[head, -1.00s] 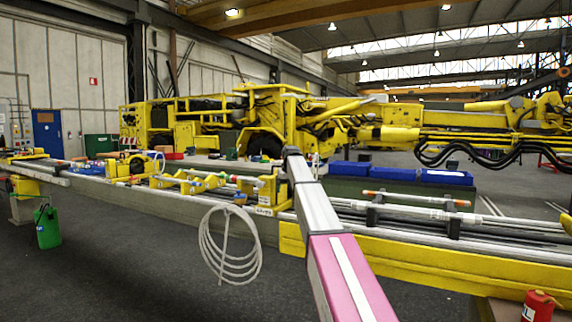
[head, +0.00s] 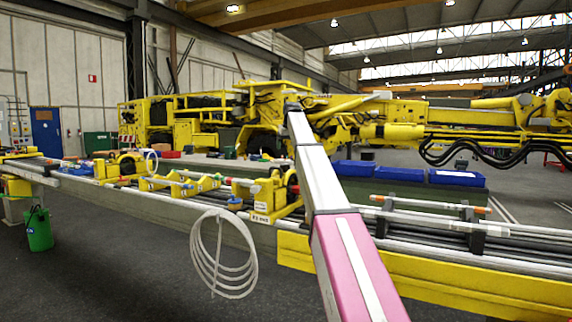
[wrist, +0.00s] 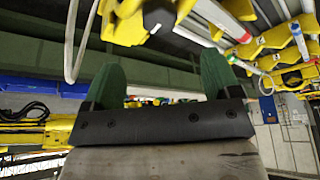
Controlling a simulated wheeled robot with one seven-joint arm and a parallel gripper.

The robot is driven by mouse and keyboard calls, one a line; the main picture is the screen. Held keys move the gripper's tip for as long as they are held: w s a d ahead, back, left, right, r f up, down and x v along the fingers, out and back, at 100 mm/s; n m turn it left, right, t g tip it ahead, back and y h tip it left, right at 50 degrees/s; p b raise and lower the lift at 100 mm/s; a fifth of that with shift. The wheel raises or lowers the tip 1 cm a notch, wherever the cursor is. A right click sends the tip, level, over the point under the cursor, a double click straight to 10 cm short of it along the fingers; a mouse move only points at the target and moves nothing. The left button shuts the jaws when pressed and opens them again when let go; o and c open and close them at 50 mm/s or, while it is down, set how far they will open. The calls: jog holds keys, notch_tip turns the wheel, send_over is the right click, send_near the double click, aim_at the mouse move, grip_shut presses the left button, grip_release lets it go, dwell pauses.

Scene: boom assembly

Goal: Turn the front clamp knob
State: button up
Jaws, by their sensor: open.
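The yellow front clamp (head: 268,197), with a white label, stands on the long rail bench near the middle of the head view, just left of my arm. A dark round part (head: 291,180) shows at its right side, but I cannot tell whether it is the knob. In the wrist view, a yellow clamp-like part with a dark faceted knob-like piece (wrist: 159,17) is at the top edge, partly cut off.
A coiled white hose (head: 223,255) hangs at the bench front. The yellow beam (head: 430,280) runs along the bench at right. Blue bins (head: 400,174) stand behind it. The floor in front is clear.

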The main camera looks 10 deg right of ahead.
aim_at(285, 168)
jog(key=x, duration=1)
jog(key=shift+w+f, duration=0.25)
jog(key=shift+w, duration=0.1)
jog(key=c, duration=0.9)
